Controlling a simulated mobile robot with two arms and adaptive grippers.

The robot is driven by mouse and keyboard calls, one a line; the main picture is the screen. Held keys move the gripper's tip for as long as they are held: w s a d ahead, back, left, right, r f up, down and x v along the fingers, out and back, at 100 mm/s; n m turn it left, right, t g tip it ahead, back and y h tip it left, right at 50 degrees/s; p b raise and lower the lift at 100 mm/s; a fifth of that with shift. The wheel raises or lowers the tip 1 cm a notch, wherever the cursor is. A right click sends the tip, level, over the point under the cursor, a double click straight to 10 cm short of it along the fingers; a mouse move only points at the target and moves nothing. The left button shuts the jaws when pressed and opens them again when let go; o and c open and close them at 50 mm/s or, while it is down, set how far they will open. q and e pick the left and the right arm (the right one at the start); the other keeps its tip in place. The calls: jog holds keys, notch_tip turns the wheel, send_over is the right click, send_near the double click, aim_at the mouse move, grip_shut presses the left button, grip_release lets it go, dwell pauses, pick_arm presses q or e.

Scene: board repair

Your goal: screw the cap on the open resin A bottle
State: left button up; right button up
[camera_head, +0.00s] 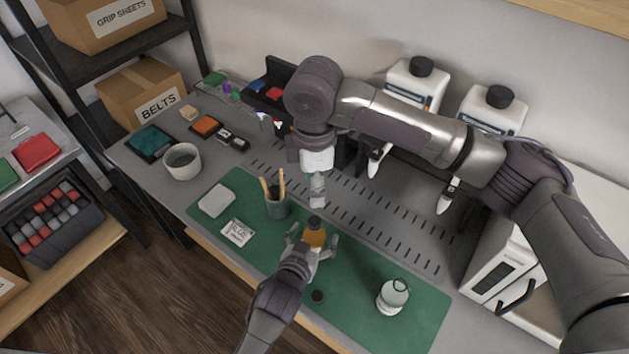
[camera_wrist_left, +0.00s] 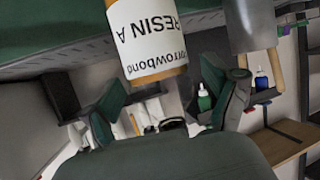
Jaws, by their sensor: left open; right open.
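The resin A bottle (camera_head: 315,236) is amber with a white label and stands upright on the green mat (camera_head: 362,268). Its label reads RESIN A in the left wrist view (camera_wrist_left: 152,38). The bottle's top looks dark; I cannot tell whether that is its open mouth or a cap. My left gripper (camera_head: 313,243) is open, its fingers on either side of the bottle. A small round black cap (camera_head: 318,296) lies on the mat in front of the bottle, near my left wrist. My right gripper (camera_head: 317,190) is open, pointing down above and behind the bottle.
A cup of brushes (camera_head: 277,205), a white block (camera_head: 216,201) and a printed card (camera_head: 238,232) are at left. Two white jugs (camera_head: 417,84) (camera_head: 492,110) stand at the back, a white appliance (camera_head: 500,262) at right.

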pick_arm(q)
jog(key=shift+s, duration=0.1)
jog(key=v, duration=1.2)
jog(key=shift+r, duration=0.1)
